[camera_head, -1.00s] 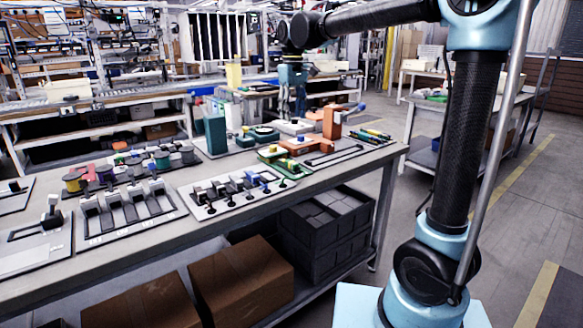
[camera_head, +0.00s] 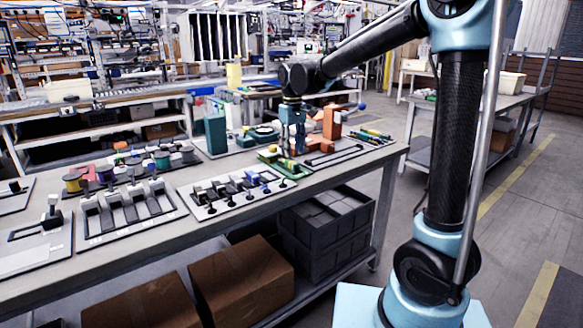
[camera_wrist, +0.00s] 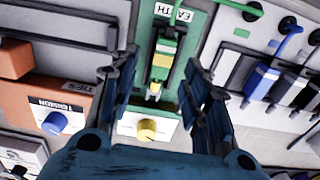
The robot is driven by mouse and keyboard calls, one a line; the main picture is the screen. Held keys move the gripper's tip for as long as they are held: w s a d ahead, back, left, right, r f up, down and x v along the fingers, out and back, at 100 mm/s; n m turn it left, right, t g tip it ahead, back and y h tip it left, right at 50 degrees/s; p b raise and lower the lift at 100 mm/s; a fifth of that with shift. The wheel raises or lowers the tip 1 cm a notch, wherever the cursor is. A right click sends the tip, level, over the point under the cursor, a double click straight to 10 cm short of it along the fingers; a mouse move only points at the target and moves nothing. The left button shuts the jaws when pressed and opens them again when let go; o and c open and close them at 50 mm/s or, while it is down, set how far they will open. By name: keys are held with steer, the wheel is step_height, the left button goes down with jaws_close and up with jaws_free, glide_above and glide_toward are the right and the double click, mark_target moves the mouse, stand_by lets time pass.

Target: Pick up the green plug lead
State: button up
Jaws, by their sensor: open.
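A green plug lead (camera_wrist: 162,58) with a yellow end lies on a green plate (camera_wrist: 186,70) labelled EARTH in the wrist view. My gripper (camera_wrist: 160,64) is open, with one finger on each side of the plug. I cannot tell whether either finger touches it. In the head view my gripper (camera_head: 287,150) points down over the green plate (camera_head: 270,157) on the bench, and it partly hides the things there.
A yellow knob (camera_wrist: 146,130) sits close by on a pale block. An orange-brown unit (camera_wrist: 55,100) stands to the left, and switches with a blue cap (camera_wrist: 262,80) stand to the right. The bench (camera_head: 120,262) holds several other fixtures.

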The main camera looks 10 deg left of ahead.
mark_target(293, 162)
steer(key=shift+s+f, duration=0.15)
steer(key=shift+f, duration=1)
steer(key=shift+s+f, duration=0.1)
steer(key=shift+f, duration=1.05)
steer(key=shift+c, duration=0.5)
jaws_close()
